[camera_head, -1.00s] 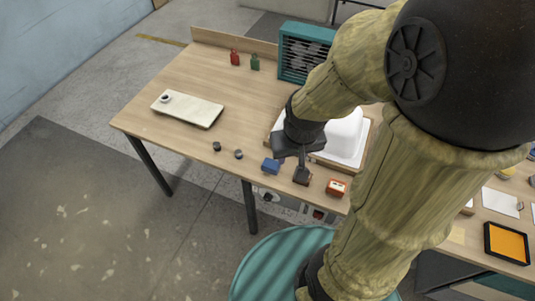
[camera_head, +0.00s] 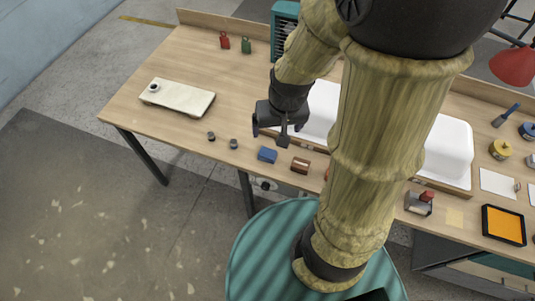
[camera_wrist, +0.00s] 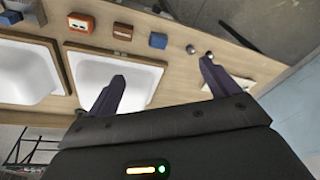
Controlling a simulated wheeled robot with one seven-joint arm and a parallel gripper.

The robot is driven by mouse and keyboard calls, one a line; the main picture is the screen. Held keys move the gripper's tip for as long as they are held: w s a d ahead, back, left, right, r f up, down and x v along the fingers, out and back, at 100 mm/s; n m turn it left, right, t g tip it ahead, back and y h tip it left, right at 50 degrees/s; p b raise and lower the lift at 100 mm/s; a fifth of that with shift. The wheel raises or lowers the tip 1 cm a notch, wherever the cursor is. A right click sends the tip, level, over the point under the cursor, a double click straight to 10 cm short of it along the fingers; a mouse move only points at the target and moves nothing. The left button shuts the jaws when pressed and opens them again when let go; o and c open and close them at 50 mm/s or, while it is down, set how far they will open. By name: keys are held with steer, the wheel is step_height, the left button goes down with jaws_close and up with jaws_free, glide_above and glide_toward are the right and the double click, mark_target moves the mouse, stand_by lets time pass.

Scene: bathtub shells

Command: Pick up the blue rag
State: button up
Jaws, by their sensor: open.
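The blue rag (camera_head: 267,155) looks like a small folded blue block. It lies near the front edge of the wooden table, left of a brown block, and also shows in the wrist view (camera_wrist: 158,40). My gripper (camera_head: 270,134) hangs over the table close to the rag, near the front of the white tub. In the wrist view my gripper (camera_wrist: 162,72) has its two dark fingers spread with nothing between them. The rag lies beyond the fingertips there, apart from them.
The brown block (camera_head: 300,165) sits just right of the rag. Two small dark knobs (camera_head: 222,139) stand to its left. White tubs (camera_head: 447,154) are set in the table (camera_head: 222,75). A pale board (camera_head: 178,98) lies at the left. The table between board and tubs is mostly clear.

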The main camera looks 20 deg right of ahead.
steer(key=w+f+m+p, duration=0.1)
steer(key=w+f+m, duration=0.2)
steer(key=w+f, duration=0.2)
steer(key=w+f+m+g+h+p, duration=0.1)
steer(key=w+f+m, duration=0.2)
steer(key=f, duration=0.7)
steer(key=shift+w+p, duration=0.4)
steer(key=shift+w, duration=0.6)
steer(key=shift+d+f, duration=0.1)
steer(key=b, duration=0.3)
glide_above(268, 152)
steer(key=s, duration=0.1)
steer(key=f, duration=1.1)
steer(key=shift+s+f, duration=0.2)
steer(key=shift+f, duration=0.1)
steer(key=shift+w+f, duration=0.1)
steer(key=shift+f, duration=0.15)
steer(key=shift+w+f+p, duration=0.2)
steer(key=shift+f, duration=0.65)
steer(key=shift+w+f+p, duration=0.15)
steer(key=shift+f+p, duration=0.05)
steer(key=shift+f, duration=0.7)
steer(key=shift+w+f+p, duration=0.2)
steer(key=shift+f, duration=0.65)
